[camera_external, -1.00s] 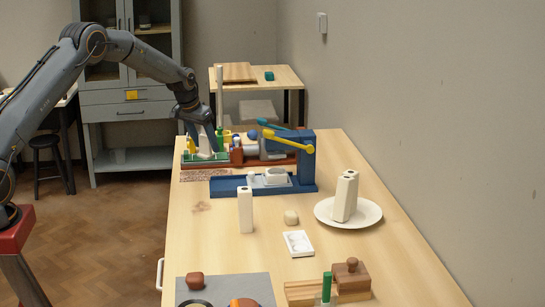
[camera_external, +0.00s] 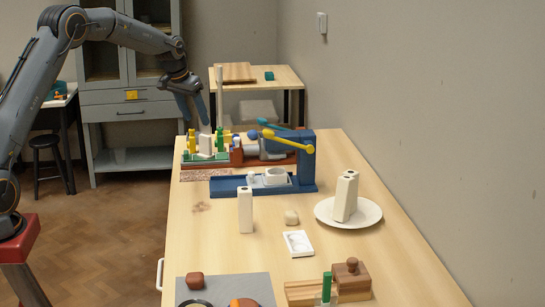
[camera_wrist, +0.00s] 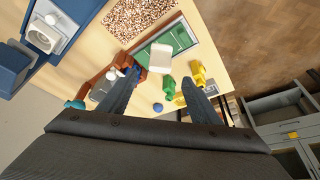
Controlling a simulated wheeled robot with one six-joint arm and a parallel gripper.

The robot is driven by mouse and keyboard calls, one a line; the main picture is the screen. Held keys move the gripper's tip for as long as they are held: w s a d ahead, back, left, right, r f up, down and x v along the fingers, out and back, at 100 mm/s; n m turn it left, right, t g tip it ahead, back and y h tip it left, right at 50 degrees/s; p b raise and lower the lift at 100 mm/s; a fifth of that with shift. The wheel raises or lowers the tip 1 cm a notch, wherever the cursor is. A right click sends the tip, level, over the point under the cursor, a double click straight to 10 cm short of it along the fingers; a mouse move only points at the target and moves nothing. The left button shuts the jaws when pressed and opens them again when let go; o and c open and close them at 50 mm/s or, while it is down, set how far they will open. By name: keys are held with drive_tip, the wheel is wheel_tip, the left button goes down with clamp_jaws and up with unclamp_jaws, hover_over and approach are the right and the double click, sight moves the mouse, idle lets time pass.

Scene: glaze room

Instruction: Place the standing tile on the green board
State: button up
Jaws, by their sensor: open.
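The white tile (camera_external: 205,145) stands upright on the green board (camera_external: 188,158) at the far left end of the table. In the wrist view the tile (camera_wrist: 160,58) shows over the board (camera_wrist: 181,38), with nothing gripping it. Yellow pieces (camera_wrist: 199,75) and green pieces (camera_wrist: 169,86) are beside it; exact contact is hard to tell. My gripper (camera_external: 197,119) is open and empty above the tile and apart from it. In the wrist view its fingers (camera_wrist: 160,82) are spread wide.
A speckled mat (camera_external: 205,175) lies before the board.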

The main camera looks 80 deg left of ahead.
drive_tip(key=shift+s+d+r, duration=0.15)
drive_tip(key=shift+r, duration=0.3)
drive_tip(key=w+d+f+m+h, duration=0.1)
drive_tip(key=w+d+f+m, duration=0.15)
drive_tip(key=d, duration=1.55)
drive_tip(key=w+d+f+m+h, duration=0.15)
drive_tip(key=d+f, duration=0.25)
drive_tip(key=d, duration=1.4)
drive_tip(key=s+d+f+m+g, duration=0.1)
drive_tip(key=s+d+f+m, duration=0.1)
drive_tip(key=s+d, duration=0.7)
drive_tip(key=s+d+f+m+g, duration=0.1)
drive_tip(key=s+d+f+m, duration=0.2)
drive_tip(key=s+d, duration=0.6)
drive_tip(key=d+f, duration=0.2)
drive_tip(key=d, duration=0.5)
drive_tip(key=shift+s+d+h, duration=0.2)
drive_tip(key=shift+d+h, duration=0.15)
